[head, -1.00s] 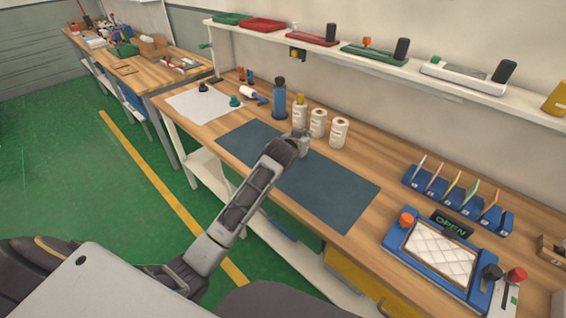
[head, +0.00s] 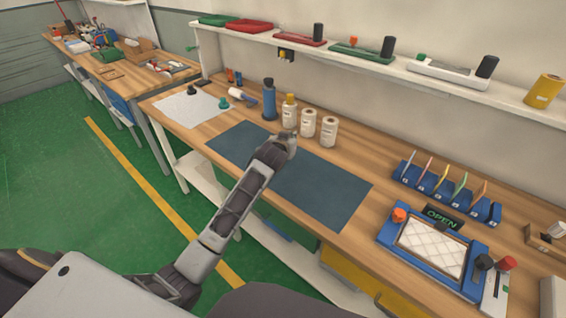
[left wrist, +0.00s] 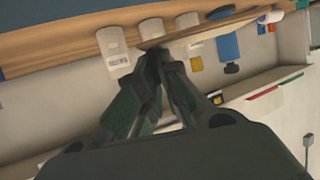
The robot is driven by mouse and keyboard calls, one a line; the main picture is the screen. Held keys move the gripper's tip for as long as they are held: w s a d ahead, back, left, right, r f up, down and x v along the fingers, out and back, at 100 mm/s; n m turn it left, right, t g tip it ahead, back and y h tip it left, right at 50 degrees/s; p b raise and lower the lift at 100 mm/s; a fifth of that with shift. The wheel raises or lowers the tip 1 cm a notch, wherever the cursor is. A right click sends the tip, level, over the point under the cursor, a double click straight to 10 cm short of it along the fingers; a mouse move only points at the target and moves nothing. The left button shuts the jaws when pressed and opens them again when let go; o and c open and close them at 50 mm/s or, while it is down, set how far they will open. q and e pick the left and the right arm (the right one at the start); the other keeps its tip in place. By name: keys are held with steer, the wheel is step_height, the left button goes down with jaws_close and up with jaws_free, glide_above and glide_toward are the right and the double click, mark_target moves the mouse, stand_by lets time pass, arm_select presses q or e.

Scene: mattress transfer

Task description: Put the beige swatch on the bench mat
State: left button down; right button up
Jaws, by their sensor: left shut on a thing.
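The bench mat (head: 325,192) is a dark blue-grey sheet lying flat on the wooden bench. My left gripper (head: 289,142) is above its back edge, near the bottles. In the left wrist view my left gripper (left wrist: 158,58) has its fingers drawn together. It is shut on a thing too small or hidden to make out. A blue rack (head: 449,196) at the right holds several upright coloured strips. A tan-orange strip (head: 479,190) there may be the beige swatch, but I cannot tell. My right gripper is not in view.
White bottles (head: 308,123) and a blue bottle (head: 269,101) stand behind the mat, close to my left gripper. A blue frame with a quilted white pad (head: 432,248) lies at the front right. A shelf (head: 300,47) runs above the bench. The mat's surface looks clear.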

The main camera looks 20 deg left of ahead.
arm_select(q)
glide_above(290, 167)
steer(key=shift+f, duration=3.1)
steer(key=shift+f, duration=1.85)
steer(key=shift+f, duration=0.15)
steer(key=c, duration=1.6)
jaws_free()
steer(key=shift+r, duration=0.2)
steer(key=shift+v, duration=5.95)
steer(key=shift+a, duration=0.1)
